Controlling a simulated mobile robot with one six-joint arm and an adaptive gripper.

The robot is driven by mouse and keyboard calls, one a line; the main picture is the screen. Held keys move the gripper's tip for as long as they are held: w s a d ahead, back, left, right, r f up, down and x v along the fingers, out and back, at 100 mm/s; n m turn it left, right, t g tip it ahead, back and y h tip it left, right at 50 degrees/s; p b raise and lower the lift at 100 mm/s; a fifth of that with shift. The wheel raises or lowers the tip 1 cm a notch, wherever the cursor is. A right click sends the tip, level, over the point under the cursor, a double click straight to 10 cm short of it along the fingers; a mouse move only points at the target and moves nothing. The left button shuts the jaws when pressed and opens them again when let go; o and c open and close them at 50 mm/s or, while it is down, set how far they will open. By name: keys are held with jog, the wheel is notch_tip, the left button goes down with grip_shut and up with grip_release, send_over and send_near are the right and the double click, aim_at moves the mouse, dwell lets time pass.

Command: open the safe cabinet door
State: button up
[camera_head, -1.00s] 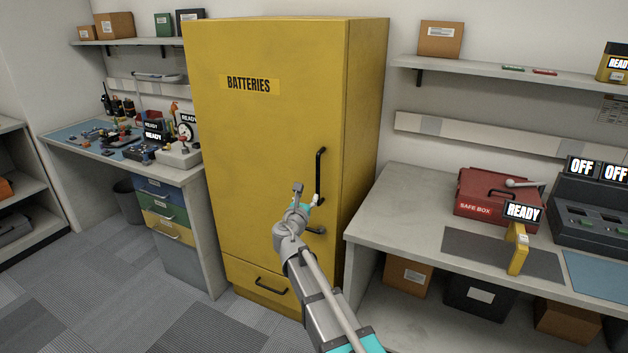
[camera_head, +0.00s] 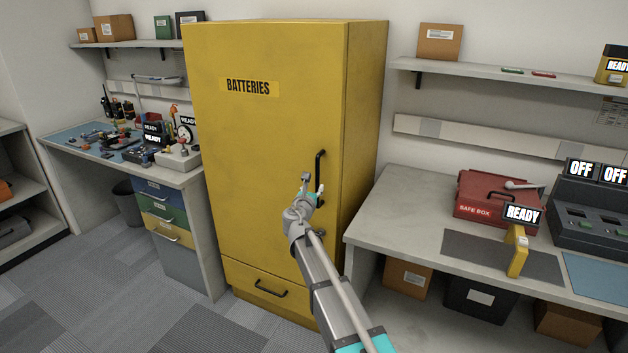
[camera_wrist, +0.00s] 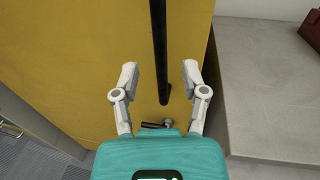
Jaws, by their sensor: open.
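The safe cabinet is tall and yellow, with a door (camera_head: 250,150) labelled BATTERIES; the door looks shut. A black vertical bar handle (camera_head: 320,165) is on the door's right side. My gripper (camera_head: 313,190) is in front of the lower part of this handle. In the wrist view my gripper (camera_wrist: 160,80) is open, and the bar handle (camera_wrist: 159,45) runs down the picture between the lines of its two fingers. The fingers do not clasp it. A small lever with a round base (camera_wrist: 166,123) shows below the handle, partly hidden by my gripper.
A yellow drawer (camera_head: 257,287) is under the door. A grey bench (camera_head: 400,215) stands close on the right, with a red safe box (camera_head: 485,200) on it. Another bench (camera_head: 165,178) with colored drawers is on the left. Open floor (camera_head: 170,300) lies in front.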

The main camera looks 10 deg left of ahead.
aim_at(317, 181)
jog(key=shift+w+d, duration=0.15)
jog(key=shift+w, duration=0.9)
jog(key=shift+w+d, duration=0.2)
jog(key=shift+w, duration=0.85)
jog(key=shift+w+d, duration=0.15)
jog(key=shift+w, duration=0.9)
jog(key=shift+c, duration=0.2)
grip_shut()
